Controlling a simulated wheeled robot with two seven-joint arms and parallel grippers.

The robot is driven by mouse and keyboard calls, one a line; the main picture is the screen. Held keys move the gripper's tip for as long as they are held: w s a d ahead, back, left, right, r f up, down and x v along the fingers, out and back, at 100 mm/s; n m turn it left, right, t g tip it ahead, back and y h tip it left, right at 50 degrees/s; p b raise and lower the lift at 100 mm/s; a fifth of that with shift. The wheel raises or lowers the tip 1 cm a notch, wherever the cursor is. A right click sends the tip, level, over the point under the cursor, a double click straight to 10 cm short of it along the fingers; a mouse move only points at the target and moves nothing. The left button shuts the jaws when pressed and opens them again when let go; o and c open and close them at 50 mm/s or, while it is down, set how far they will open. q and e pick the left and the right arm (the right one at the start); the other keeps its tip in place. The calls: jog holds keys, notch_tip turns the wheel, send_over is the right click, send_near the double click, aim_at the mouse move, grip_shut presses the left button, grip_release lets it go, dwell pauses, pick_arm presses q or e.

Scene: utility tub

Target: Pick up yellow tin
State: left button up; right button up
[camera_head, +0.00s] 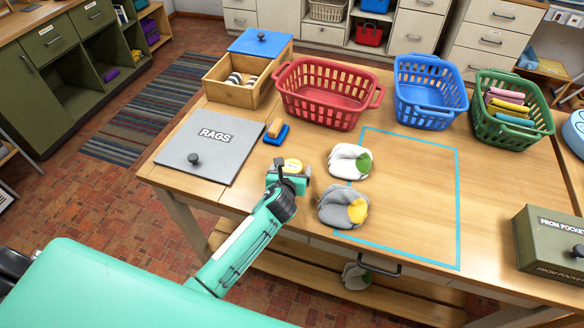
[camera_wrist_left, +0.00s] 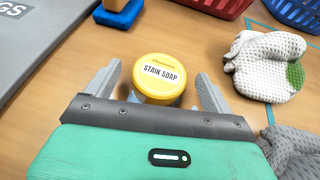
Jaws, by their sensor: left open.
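The yellow tin (camera_wrist_left: 159,78) is round and labelled "STAIN SOAP". It stands on the wooden table, and its top also shows in the head view (camera_head: 293,165). My left gripper (camera_wrist_left: 159,88) is open, with one finger on each side of the tin and gaps visible between them and it. In the head view my left gripper (camera_head: 291,172) reaches the tin from the front and hides its lower part. My right gripper is not in view.
A white-and-green bundle (camera_head: 350,161) and a grey-yellow bundle (camera_head: 343,206) lie right of the tin. A blue brush (camera_head: 276,133) and a grey "RAGS" lid (camera_head: 208,145) lie left. Red (camera_head: 327,94), blue (camera_head: 430,90) and green (camera_head: 512,110) baskets stand behind. Inside the taped outline is free room.

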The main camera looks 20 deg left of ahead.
pick_arm(q)
jog(key=shift+x, duration=1.15)
jog(key=shift+c, duration=0.5)
jog(key=c, duration=1)
